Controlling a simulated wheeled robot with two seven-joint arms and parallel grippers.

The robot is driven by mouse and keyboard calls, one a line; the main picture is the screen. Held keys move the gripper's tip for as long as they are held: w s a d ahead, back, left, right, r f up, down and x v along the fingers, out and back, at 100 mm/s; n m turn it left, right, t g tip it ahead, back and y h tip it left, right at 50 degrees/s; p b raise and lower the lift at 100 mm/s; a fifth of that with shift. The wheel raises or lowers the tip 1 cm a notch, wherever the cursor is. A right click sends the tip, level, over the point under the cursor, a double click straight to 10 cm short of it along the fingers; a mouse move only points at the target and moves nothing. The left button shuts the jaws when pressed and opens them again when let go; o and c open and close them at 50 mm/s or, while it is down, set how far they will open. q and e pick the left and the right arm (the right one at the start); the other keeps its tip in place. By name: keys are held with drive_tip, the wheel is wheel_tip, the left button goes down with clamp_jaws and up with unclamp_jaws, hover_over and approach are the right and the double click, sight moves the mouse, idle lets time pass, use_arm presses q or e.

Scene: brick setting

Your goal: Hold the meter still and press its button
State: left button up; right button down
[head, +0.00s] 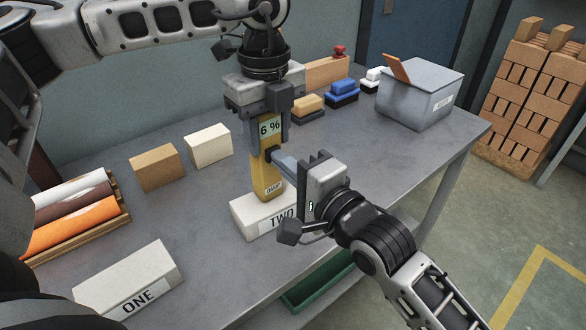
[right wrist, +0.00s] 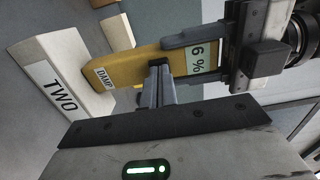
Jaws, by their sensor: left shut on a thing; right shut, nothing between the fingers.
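The yellow meter (head: 265,176) stands upright on the white block marked TWO (head: 250,221). Its screen reads "6 %" and a label reads DAMP. My left gripper (head: 268,122) comes down from above and is shut on the meter's upper part, beside the screen. My right gripper (head: 275,155) is shut and empty, with its fingertips at the meter's front face below the screen. In the right wrist view the fingertips (right wrist: 158,68) meet or nearly meet the yellow meter (right wrist: 135,63); the button is hidden behind them. The block TWO (right wrist: 60,85) also shows there.
A white block marked ONE (head: 130,285) lies at the front left. A tray of coloured rolls (head: 75,215), a tan block (head: 157,168) and a cream block (head: 209,146) stand left. Sponges (head: 342,92) and a grey bin (head: 418,95) are at the back right. The table's right side is clear.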

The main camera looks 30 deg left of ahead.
use_arm(q)
drive_tip(key=shift+s+d, duration=0.2)
drive_tip(key=shift+d, duration=0.2)
drive_tip(key=shift+w+a, duration=0.1)
drive_tip(key=shift+a, duration=0.05)
use_arm(e)
drive_tip(key=v, duration=1.4)
use_arm(q)
drive_tip(key=o, duration=1.2)
drive_tip(key=shift+r, duration=0.1)
